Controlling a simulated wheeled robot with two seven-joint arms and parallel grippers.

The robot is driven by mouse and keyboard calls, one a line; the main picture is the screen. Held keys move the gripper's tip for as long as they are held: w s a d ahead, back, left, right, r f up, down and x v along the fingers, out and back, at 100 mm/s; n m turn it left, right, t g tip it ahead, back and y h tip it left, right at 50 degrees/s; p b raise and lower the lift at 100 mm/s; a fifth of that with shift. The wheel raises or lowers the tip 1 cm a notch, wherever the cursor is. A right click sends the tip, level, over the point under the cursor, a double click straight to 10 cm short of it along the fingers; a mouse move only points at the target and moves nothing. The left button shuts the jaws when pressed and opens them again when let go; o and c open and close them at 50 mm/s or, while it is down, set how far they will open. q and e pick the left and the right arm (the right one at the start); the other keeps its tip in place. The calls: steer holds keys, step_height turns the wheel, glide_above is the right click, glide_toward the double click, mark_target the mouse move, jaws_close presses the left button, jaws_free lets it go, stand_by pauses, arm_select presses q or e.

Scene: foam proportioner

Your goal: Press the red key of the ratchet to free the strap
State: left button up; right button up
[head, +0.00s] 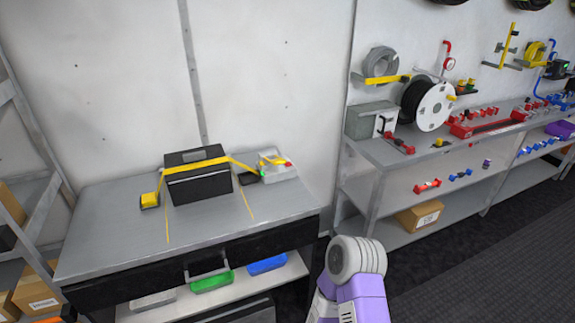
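A yellow strap (196,165) runs over a black box (200,187) on the grey workbench (105,228). Its left end comes down to a yellow piece (149,200) on the bench. Its right end slopes down to a light grey ratchet unit (281,174) beside the box. A small red key (289,163) shows at the unit's right, and a small green part sits near its left. The ratchet's details are too small to make out. Neither of my grippers is in view; only a purple and white link of my arm shows at the bottom, apart from the bench.
Two thin yellow lines mark the bench top on either side of the box. Below are a drawer handle (207,267) and a shelf with green (212,281) and blue (267,264) bins. A shelf unit (385,153) with a hose reel (427,106) stands right.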

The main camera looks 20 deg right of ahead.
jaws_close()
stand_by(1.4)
